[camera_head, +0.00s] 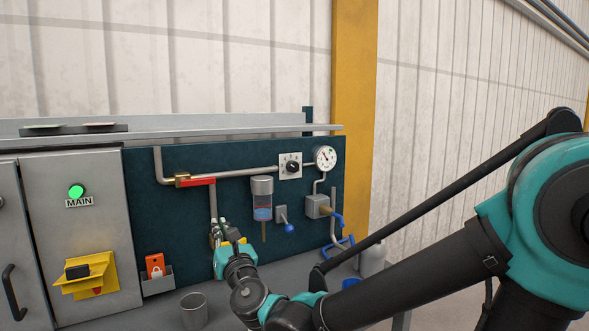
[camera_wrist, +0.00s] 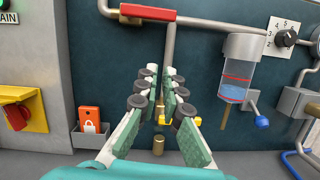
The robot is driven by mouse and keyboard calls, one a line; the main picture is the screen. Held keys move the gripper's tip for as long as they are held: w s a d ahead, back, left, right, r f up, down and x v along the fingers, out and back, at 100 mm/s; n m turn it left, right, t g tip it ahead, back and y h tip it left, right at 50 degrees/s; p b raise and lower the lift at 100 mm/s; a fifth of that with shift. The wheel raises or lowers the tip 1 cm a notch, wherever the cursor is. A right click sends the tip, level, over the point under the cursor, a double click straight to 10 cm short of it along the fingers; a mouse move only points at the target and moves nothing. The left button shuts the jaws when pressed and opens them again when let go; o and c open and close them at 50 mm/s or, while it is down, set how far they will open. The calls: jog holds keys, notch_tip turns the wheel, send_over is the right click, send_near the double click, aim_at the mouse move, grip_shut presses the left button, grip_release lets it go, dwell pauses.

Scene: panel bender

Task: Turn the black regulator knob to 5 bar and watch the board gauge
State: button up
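The black regulator knob (camera_head: 290,166) sits on a white dial plate on the dark board. In the wrist view the knob (camera_wrist: 285,38) is at the upper right, with numbers around it; its setting is too small to tell.
A red-handled valve (camera_head: 198,181) is on the pipe above my gripper. A clear bowl with blue liquid (camera_head: 262,203) hangs between my gripper and the knob. A yellow fitting (camera_wrist: 185,121) shows between my fingers. A grey cup (camera_head: 194,310) and a yellow switch plate (camera_head: 100,268) are to the left.

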jog(key=o, duration=1)
jog(key=w+d+m+h, duration=0.2)
jog(key=w+d+m, duration=0.1)
jog(key=w+d+m+g+h, duration=0.1)
jog(key=w+d+m+h, duration=0.1)
jog(key=w+m, duration=0.1)
jog(key=w+d+f+m+h, duration=0.1)
jog(key=w+d+m+h, duration=0.1)
jog(key=w+d+m, duration=0.1)
jog(key=shift+w+d+f+m+g, duration=0.1)
jog(key=shift+w+d+m+g, duration=0.2)
jog(key=shift+w, duration=0.5)
jog(key=m+g+y, duration=0.2)
jog(key=m+g, duration=0.2)
jog(key=m, duration=1.9)
send_near(294, 166)
jog(key=x, duration=0.9)
jog(key=c, duration=1.2)
